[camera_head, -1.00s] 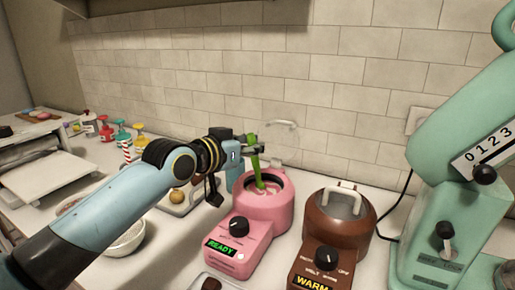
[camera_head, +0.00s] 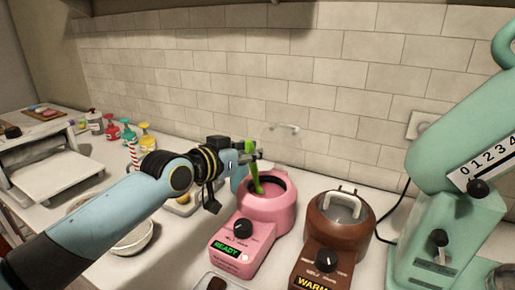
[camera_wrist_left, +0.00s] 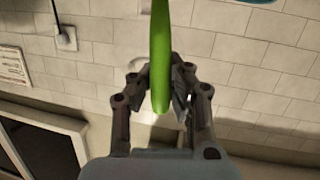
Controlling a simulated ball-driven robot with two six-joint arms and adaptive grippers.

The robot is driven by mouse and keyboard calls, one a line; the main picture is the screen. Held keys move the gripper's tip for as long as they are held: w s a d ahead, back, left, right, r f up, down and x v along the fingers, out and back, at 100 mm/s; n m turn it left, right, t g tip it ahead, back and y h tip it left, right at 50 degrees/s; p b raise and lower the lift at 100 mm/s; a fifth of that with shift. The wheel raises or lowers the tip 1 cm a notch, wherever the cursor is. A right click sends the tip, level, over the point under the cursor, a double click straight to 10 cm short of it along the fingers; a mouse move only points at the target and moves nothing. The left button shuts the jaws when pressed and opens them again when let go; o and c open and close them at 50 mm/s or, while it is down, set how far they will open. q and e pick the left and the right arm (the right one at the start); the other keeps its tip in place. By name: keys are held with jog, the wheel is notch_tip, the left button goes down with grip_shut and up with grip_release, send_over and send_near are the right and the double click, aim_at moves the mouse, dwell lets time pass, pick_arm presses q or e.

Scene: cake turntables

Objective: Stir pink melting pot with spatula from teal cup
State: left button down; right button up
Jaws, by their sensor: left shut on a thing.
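The pink melting pot (camera_head: 284,212) stands on the counter with its top open and a lit READY display on its front. A green spatula (camera_head: 257,181) reaches down into the pot's opening near the left side of the rim. Its lower end is hidden inside the pot. My left gripper (camera_head: 254,156) is above the pot's back left rim, shut on the spatula's upper part. The left wrist view shows the green handle (camera_wrist_left: 160,50) between the two fingers (camera_wrist_left: 160,88). I do not see the teal cup or my right gripper.
A brown melting pot (camera_head: 346,235) with a metal-handled lid stands close to the right. A teal stand mixer (camera_head: 440,200) is further right. A white bowl (camera_head: 134,241) lies partly behind my left arm. Colored pump bottles (camera_head: 130,134) stand at the back left, before the tiled wall.

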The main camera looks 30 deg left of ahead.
pick_arm(q)
jog(key=shift+w+d, duration=0.2)
jog(key=shift+d, duration=0.6)
jog(key=shift+a, duration=0.1)
notch_tip(320, 180, up, 4)
jog(key=p, duration=0.3)
jog(key=shift+f, duration=0.2)
jog(key=shift+r+p, duration=0.85)
jog(key=shift+p, duration=0.2)
